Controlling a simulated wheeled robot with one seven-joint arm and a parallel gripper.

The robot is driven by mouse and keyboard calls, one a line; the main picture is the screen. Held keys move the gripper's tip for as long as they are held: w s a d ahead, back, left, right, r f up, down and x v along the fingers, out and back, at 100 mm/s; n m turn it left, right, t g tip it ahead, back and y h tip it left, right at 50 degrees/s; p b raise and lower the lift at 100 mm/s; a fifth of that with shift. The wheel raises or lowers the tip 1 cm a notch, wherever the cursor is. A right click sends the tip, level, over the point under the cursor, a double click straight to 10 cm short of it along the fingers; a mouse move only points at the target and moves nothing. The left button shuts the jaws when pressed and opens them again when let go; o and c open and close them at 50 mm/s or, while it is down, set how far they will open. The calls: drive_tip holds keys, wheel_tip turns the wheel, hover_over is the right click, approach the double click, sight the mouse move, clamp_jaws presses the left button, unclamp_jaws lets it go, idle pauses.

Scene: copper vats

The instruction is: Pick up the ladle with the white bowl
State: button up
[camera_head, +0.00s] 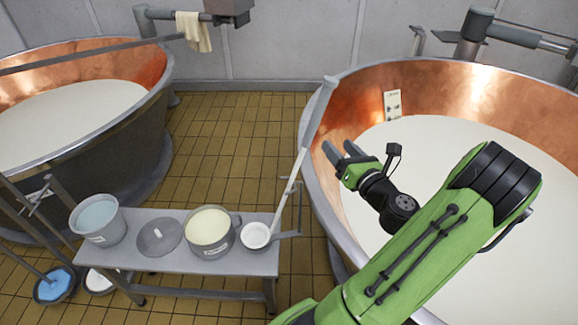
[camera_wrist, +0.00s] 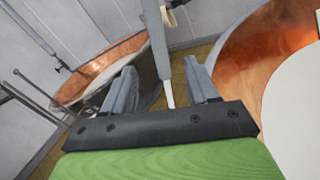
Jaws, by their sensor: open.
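The ladle's white bowl (camera_head: 255,236) rests at the right end of the grey bench in the head view. Its long handle (camera_head: 291,185) leans up to the upper right, white below and grey at the top, passing in front of the right vat's rim. My gripper (camera_head: 339,148) is open and empty, right of the handle and over the vat's left edge. In the wrist view the handle (camera_wrist: 157,45) shows in the gap between my two fingers (camera_wrist: 160,75), seemingly beyond the tips. The bowl is out of the wrist view.
A bench (camera_head: 180,265) holds a grey bucket (camera_head: 98,222), a flat lid (camera_head: 159,237) and a pot (camera_head: 211,234) of cream-coloured liquid. Copper vats stand left (camera_head: 130,130) and right (camera_head: 310,165). Tiled floor (camera_head: 235,130) lies clear between them.

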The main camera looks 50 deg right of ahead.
drive_tip(key=p+x, duration=0.1)
drive_tip(key=x, duration=1.4)
drive_tip(key=shift+a, duration=0.2)
drive_tip(key=shift+s, duration=0.1)
drive_tip(key=shift+c, duration=0.4)
clamp_jaws()
drive_tip(key=shift+r, duration=0.1)
wheel_tip(320, 180, up, 17)
drive_tip(key=p, duration=1.2)
